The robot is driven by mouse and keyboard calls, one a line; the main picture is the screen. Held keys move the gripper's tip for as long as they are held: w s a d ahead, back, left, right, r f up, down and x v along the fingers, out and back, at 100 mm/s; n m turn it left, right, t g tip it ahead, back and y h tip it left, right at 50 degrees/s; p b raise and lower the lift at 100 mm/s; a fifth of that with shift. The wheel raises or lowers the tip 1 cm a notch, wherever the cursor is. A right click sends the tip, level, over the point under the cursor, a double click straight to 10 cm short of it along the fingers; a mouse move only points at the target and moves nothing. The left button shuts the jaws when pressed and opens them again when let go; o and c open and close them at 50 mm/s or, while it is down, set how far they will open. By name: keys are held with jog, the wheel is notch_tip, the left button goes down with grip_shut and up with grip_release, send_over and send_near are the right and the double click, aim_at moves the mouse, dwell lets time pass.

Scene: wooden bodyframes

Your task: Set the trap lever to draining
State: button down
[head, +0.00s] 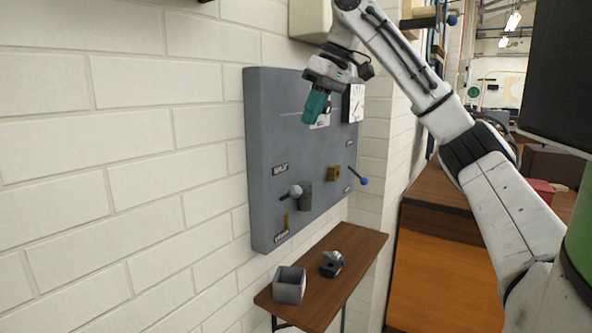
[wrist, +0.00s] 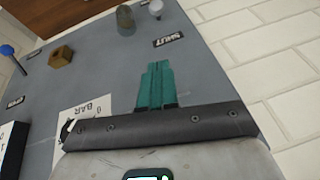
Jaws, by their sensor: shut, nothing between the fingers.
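A grey wall panel (head: 265,110) carries two levers. One has a white ball knob (head: 295,190) beside a dark grey cylindrical body (head: 305,197); the knob (wrist: 156,7) and cylinder (wrist: 125,20) show at the top of the wrist view. A label reading SHUT (wrist: 168,40) is near it. The other has a brass block (head: 333,173) and a blue ball knob (head: 364,181), slanting down right. Which one is the trap lever I cannot tell. My gripper (head: 314,118) has teal fingers, shut and empty, in front of the panel's upper part, above both levers and apart from them.
A small wooden shelf (head: 350,262) below holds a grey open box (head: 289,284) and a dark metal fitting (head: 332,263). Labels on the lower panel are too small to read. A white brick wall (head: 120,200) lies left.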

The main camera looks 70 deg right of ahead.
jog(key=shift+w+f, duration=0.1)
jog(key=b, duration=0.1)
send_over(289, 195)
jog(key=d, duration=0.3)
notch_tip(289, 195, down, 9)
jog(key=shift+r, duration=0.15)
jog(key=f, duration=0.2)
jog(key=s+f, duration=0.1)
jog(key=shift+a+b, duration=0.3)
jog(key=shift+b, duration=0.05)
jog(key=shift+s+a+f, duration=0.2)
jog(key=shift+f, duration=0.3)
jog(key=shift+f, duration=0.15)
